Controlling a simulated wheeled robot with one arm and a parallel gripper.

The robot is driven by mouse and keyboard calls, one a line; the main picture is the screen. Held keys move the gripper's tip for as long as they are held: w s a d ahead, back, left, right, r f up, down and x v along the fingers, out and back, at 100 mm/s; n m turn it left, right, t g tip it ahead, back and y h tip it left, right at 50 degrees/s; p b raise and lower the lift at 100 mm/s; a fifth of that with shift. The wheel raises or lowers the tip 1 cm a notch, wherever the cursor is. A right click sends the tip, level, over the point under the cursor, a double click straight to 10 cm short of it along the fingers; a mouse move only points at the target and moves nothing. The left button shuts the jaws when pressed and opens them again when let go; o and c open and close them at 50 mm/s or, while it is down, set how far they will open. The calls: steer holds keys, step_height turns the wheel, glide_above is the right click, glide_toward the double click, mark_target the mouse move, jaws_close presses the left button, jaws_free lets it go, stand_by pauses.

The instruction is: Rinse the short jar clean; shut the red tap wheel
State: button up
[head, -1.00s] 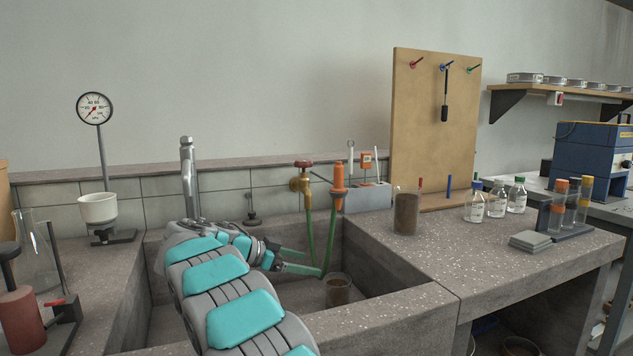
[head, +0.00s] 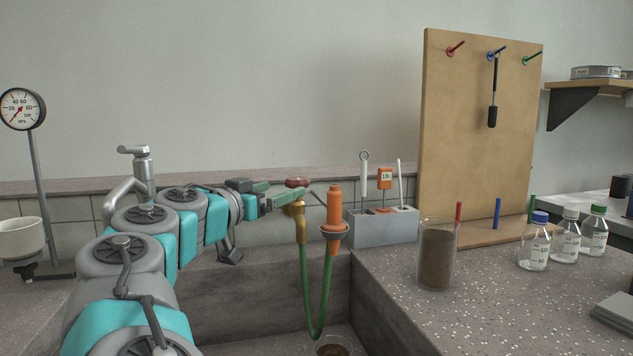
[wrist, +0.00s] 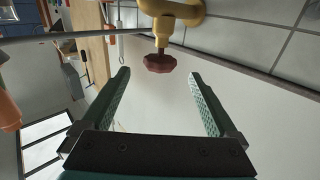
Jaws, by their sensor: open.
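The red tap wheel (head: 297,182) sits on top of the brass tap (head: 302,222) at the back of the sink. My gripper (head: 270,194) is open and empty, with its fingers close to the wheel from the left. In the wrist view the wheel (wrist: 159,63) shows at the mouth of the open fingers, roughly centred; no contact is visible. The short jar (head: 333,348) stands in the sink, brown inside and cut off by the lower picture edge. A green hose (head: 320,310) loops from the tap to an orange nozzle (head: 335,205). I cannot tell whether water runs.
A taller glass jar (head: 437,257) with brown contents stands on the counter right of the sink. Behind are a grey tool holder (head: 382,229) and a pegboard (head: 470,130).

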mark_target(291, 187)
steer(key=p+x, duration=0.1)
steer(key=x, duration=0.6)
steer(key=shift+w+d, duration=0.2)
steer(key=shift+w, duration=0.1)
steer(key=c, duration=1.3)
steer(key=shift+c, duration=0.2)
steer(key=shift+f, duration=0.1)
